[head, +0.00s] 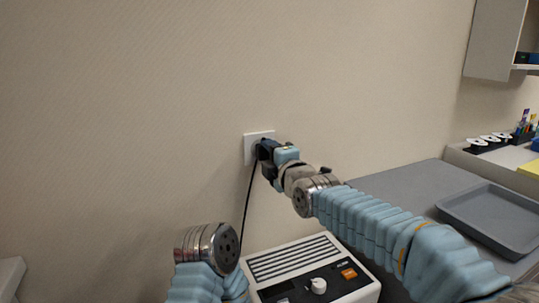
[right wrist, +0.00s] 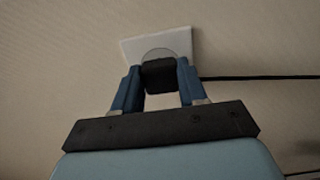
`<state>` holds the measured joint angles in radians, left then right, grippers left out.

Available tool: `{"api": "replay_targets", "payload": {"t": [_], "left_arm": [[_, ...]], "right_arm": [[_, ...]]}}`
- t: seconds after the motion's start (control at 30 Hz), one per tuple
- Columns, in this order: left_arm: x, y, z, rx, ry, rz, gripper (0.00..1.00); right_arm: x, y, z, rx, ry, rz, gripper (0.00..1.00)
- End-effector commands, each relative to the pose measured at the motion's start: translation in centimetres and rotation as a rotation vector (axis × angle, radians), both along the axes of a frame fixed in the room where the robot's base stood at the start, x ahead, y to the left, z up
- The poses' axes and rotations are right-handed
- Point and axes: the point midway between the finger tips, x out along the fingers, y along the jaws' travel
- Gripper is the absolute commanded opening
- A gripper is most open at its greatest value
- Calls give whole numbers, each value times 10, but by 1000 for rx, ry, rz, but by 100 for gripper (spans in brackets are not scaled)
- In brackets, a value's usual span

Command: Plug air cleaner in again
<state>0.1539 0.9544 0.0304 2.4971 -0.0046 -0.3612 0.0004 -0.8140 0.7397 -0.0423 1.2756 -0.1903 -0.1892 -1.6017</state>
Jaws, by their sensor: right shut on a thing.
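A white wall socket (head: 250,147) is on the beige wall in the middle of the head view; it also shows in the right wrist view (right wrist: 178,43). My right gripper (head: 262,152) is at the socket. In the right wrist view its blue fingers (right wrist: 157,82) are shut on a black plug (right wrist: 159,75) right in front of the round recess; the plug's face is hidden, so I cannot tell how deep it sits. The black cord (head: 247,205) hangs down toward the white air cleaner (head: 340,290) with its vents and knob. My left arm shows at the bottom, its fingers out of sight.
A grey table (head: 400,179) with a grey tray (head: 495,212) is at the right. Behind it are a counter with discs and pens (head: 525,122) and a wall cabinet (head: 497,40). The wall left of the socket is bare.

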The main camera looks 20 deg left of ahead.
Motion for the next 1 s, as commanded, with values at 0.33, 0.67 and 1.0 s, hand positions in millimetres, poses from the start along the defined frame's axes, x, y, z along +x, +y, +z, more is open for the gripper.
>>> {"api": "replay_targets", "payload": {"t": [0.33,0.67,1.0], "left_arm": [[0,0,7,0,0,0,37],[0,0,7,0,0,0,37],[0,0,2,1,0,1,37]], "right_arm": [[5,5,1,1,-1,-1,15],[6,6,0,0,0,0,72],[1,1,-1,-1,-1,0,72]]}}
